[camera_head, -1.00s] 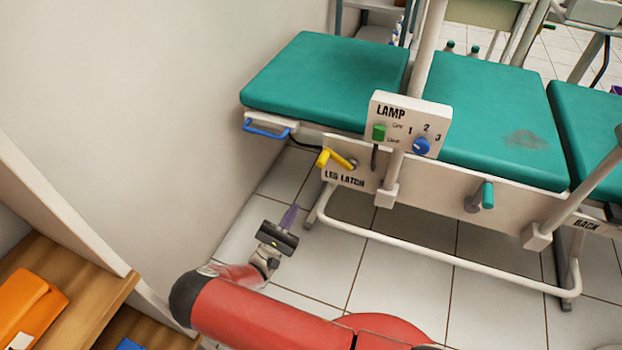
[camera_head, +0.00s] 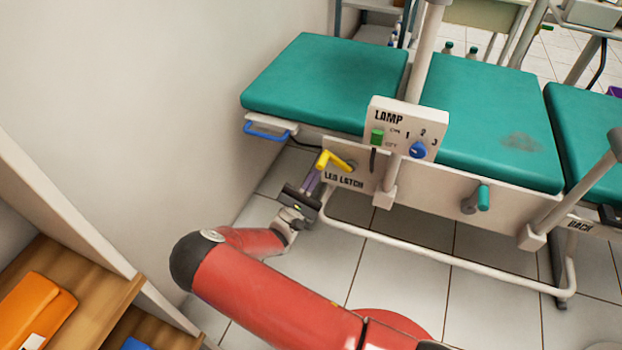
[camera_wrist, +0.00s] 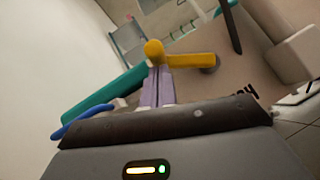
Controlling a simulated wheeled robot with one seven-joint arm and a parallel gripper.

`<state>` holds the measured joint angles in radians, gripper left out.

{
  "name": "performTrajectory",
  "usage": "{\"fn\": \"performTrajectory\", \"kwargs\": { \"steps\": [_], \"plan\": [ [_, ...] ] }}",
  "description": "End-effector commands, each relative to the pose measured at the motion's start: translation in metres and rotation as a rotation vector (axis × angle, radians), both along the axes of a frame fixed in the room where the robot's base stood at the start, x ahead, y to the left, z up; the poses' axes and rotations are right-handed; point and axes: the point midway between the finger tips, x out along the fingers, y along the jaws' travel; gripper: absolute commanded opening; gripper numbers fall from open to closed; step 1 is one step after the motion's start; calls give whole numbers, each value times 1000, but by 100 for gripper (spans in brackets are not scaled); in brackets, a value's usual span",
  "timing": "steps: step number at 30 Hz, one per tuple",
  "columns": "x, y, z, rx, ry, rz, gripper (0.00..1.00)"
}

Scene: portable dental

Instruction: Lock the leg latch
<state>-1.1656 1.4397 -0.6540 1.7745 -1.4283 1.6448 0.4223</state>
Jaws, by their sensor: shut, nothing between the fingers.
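The yellow leg latch handle (camera_head: 334,161) sticks out from the white panel marked LEG LATCH (camera_head: 348,181), under the left end of the green bed. In the wrist view the yellow handle (camera_wrist: 180,59) runs sideways from its grey pivot to a rounded knob at its left end. My gripper (camera_head: 314,176) is just below and left of the handle. Its purple fingers (camera_wrist: 157,80) are together and empty, with their tips at the knob in the wrist view. I cannot tell whether they touch it.
A blue handle (camera_head: 267,130) juts out left of the latch. The lamp panel (camera_head: 405,130) with a green switch and blue knob stands to the right. A teal-gripped lever (camera_head: 478,200) is farther right. A white wall is at left, and a wooden shelf (camera_head: 105,290) is at lower left.

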Motion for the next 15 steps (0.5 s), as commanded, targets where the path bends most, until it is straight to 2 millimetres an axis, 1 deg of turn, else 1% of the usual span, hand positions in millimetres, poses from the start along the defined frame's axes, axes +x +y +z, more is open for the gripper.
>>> {"fn": "performTrajectory", "kwargs": {
  "steps": [10,15],
  "plan": [
    [0,0,0,3,-1,0,0],
    [0,0,3,32,-11,2,0]
  ]
}}
